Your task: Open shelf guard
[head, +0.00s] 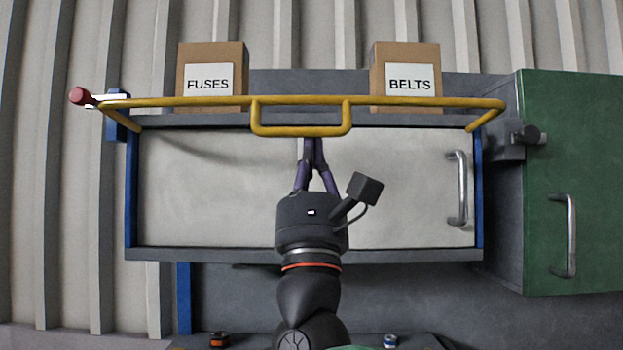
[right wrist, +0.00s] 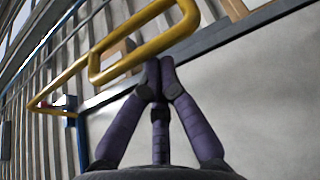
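The shelf guard (head: 200,101) is a yellow tube bar across the shelf front, below the boxes, with a rectangular loop handle (head: 300,131) at its middle. My right gripper (head: 313,141) reaches up to the lower bar of the loop, right of its middle. In the right wrist view, its fingertips (right wrist: 158,70) meet together close to the loop (right wrist: 135,62). They look shut with nothing seen between them; I cannot tell whether they touch the bar. My left gripper is not in view.
Boxes labelled FUSES (head: 212,60) and BELTS (head: 405,58) stand behind the guard. A red knob (head: 78,95) is at its left end, a dark knob (head: 528,135) on the right. A pale panel with a metal handle (head: 461,188) lies below. A green cabinet door (head: 590,120) is at right.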

